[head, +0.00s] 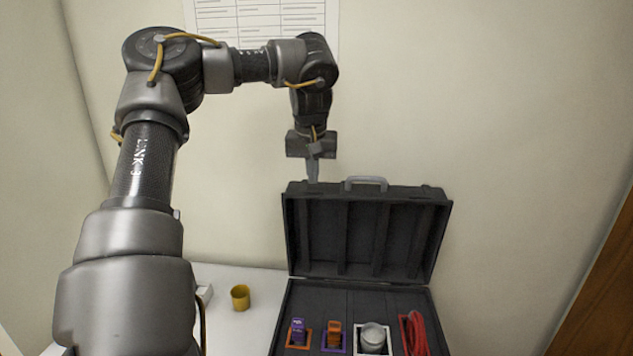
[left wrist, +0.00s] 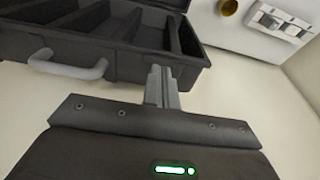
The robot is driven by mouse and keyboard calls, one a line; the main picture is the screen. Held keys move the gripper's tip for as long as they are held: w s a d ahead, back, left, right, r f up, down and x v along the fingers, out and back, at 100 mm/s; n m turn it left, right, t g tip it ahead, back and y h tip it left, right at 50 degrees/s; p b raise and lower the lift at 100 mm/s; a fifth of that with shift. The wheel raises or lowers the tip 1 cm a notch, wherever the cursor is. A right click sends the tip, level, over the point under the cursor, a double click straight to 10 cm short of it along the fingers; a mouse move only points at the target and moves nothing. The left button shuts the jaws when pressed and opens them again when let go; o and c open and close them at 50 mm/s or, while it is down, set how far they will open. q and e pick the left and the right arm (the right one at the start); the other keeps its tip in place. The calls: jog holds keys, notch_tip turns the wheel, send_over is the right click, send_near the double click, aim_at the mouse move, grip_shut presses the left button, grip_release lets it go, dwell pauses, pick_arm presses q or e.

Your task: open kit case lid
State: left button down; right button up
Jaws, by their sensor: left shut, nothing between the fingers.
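The black kit case stands on the table with its lid (head: 360,235) raised, tilted back near the wall. A grey handle (head: 366,183) sits on the lid's top edge, and it also shows in the left wrist view (left wrist: 68,64). The case base (head: 360,304) below holds several items. My left gripper (head: 313,178) is shut and empty, pointing down at the lid's top edge, left of the handle. In the left wrist view its closed fingers (left wrist: 162,88) are close to the lid's edge; I cannot tell whether they touch. My right gripper is not in view.
In the base are a purple item (head: 298,331), an orange item (head: 334,334), a grey round container (head: 374,337) and a red coiled cable (head: 416,334). A yellow cup (head: 240,297) stands on the white table (head: 235,274) left of the case. The wall is close behind.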

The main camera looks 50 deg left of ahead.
pick_arm(q)
notch_tip(320, 180, up, 6)
jog(key=s+d, duration=0.1)
jog(key=s, duration=0.1)
jog(key=shift+s+d+f+p, duration=0.2)
jog(key=shift+s+f+p, duration=0.1)
jog(key=shift+p, duration=0.1)
